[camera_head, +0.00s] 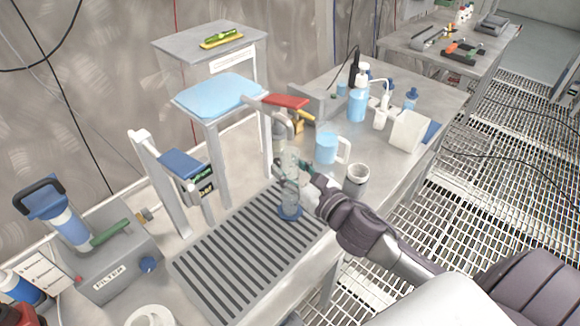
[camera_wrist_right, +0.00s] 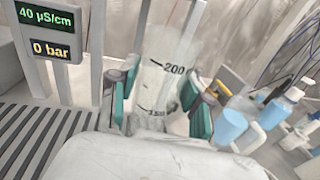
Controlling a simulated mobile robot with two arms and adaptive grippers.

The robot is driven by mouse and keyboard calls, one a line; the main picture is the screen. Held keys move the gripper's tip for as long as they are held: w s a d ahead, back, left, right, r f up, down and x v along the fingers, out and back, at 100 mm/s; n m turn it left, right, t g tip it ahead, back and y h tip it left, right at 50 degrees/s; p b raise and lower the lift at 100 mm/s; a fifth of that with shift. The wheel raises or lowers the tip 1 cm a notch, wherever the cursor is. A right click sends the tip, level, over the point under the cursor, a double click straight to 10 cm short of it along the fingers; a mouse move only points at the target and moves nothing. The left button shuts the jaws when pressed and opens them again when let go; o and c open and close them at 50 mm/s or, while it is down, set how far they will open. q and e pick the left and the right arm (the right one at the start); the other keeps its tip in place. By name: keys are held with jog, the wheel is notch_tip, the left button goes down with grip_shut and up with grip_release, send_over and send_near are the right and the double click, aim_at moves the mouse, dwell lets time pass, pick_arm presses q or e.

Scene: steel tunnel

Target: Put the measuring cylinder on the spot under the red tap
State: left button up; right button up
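The clear measuring cylinder (camera_head: 291,188) with a blue foot stands upright, or nearly so, over the slotted drain grate (camera_head: 240,255). It is below the spout of the red-handled tap (camera_head: 285,101); I cannot tell whether its foot touches the grate. My right gripper (camera_head: 303,178) is around the cylinder from the right. In the right wrist view, the teal pads of the gripper (camera_wrist_right: 160,100) lie against both sides of the cylinder (camera_wrist_right: 165,65), which shows a 200 mark. Any marked spot under the tap is hidden. My left gripper is out of view.
A light blue mug (camera_head: 327,148) and a grey cup (camera_head: 356,180) stand close right of the gripper. A grey filter box (camera_head: 115,265) is at the front left. Bottles (camera_head: 358,104) crowd the back right.

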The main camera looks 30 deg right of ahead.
jog(key=shift+o, duration=1.1)
jog(key=shift+r, duration=0.15)
jog(key=shift+s, duration=0.3)
jog(key=s+d+b, duration=0.2)
jog(key=s, duration=0.9)
jog(key=shift+s+b, duration=0.15)
jog(key=shift+b, duration=0.2)
